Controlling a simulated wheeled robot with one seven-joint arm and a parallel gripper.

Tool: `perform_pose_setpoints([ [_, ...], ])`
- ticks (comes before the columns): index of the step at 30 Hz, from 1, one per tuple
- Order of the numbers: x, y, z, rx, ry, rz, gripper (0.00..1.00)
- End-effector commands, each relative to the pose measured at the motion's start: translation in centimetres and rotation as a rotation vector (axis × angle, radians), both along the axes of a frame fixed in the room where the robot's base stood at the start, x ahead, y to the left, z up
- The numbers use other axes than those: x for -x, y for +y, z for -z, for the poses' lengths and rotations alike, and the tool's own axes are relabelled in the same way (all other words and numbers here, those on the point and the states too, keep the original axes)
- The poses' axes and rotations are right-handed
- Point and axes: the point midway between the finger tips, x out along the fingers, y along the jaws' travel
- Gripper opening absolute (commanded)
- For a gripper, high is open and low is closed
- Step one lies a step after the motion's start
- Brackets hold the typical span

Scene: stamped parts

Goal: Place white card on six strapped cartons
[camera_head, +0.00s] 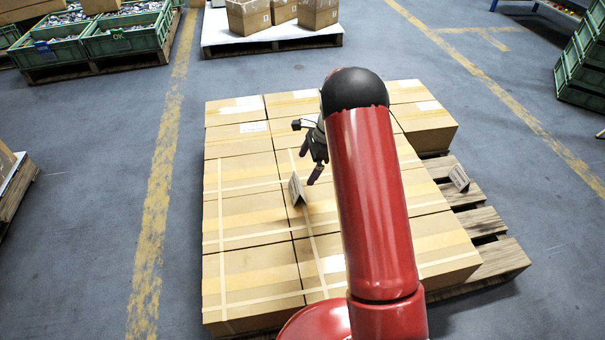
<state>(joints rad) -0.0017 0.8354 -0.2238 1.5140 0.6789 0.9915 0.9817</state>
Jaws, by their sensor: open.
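The strapped cartons (250,215) form a brown block on the near part of a pallet, with pale straps crossing their tops. My red arm hides part of the cartons on the right.
Unstrapped cartons (237,108) fill the pallet's far rows. A second small card (459,178) stands at the pallet's bare right side (480,222).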

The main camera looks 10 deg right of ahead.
Motion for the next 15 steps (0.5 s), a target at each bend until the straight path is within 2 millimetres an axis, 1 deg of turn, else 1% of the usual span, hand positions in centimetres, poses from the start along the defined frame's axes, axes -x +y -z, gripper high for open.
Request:
perform_pose_setpoints([
  [4,0.1,-0.4,-1.5,0.002,-0.009,-0.009,1.0],
  [5,0.2,-0.4,-2.1,0.004,-0.017,-0.019,1.0],
  [7,0.8,-0.3,-4.1,0.01,-0.048,-0.058,1.0],
  [8,1.2,-0.2,-5.3,0.016,-0.065,-0.084,1.0],
  [11,3.3,0.2,-10.0,0.04,-0.146,-0.199,1.0],
  [12,4.5,0.3,-12.0,0.054,-0.182,-0.256,1.0],
  [14,6.5,0.6,-14.9,0.079,-0.236,-0.344,1.0],
  [15,7.9,0.8,-16.6,0.097,-0.271,-0.404,1.0],
])
